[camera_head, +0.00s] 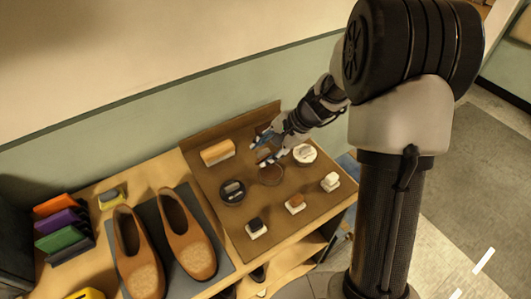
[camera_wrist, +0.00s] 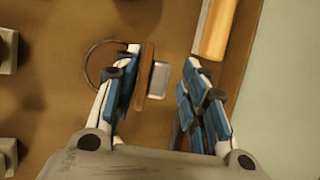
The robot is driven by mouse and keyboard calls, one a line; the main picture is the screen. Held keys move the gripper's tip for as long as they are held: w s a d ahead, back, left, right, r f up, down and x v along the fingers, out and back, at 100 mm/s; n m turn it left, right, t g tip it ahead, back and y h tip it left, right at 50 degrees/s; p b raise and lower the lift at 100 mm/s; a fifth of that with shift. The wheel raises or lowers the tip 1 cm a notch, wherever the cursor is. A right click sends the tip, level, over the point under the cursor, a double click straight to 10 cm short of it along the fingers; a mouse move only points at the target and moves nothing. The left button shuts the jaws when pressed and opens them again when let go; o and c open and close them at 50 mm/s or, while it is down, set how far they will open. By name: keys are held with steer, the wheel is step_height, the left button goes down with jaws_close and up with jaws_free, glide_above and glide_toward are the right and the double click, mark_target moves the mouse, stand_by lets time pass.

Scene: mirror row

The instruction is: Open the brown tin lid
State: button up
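The brown tin shows as a thin dark ring (camera_head: 270,175) on the brown board; its ring (camera_wrist: 92,62) also shows in the wrist view, partly behind my left finger. The brown lid (camera_wrist: 148,68) looks raised on edge at the ring's right side, seen nearly edge-on, with a small silver piece (camera_wrist: 159,80) on its right. My gripper (camera_wrist: 163,58) is open, its fingers on either side of the lid. The left finger is close against the lid's left face; whether it touches is unclear. The right finger is apart from it. In the head view my gripper (camera_head: 257,152) partly hides the lid.
A black tin (camera_head: 232,191) and a white tin (camera_head: 305,153) flank the ring. A wooden-backed brush (camera_head: 217,152) lies behind left. Small white jars with black (camera_head: 257,229), brown (camera_head: 295,204) and white (camera_head: 330,181) tops stand in front. Shoes (camera_head: 186,232) stand left.

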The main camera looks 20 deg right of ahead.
steer(key=shift+c, duration=0.4)
jaws_close()
stand_by(0.4)
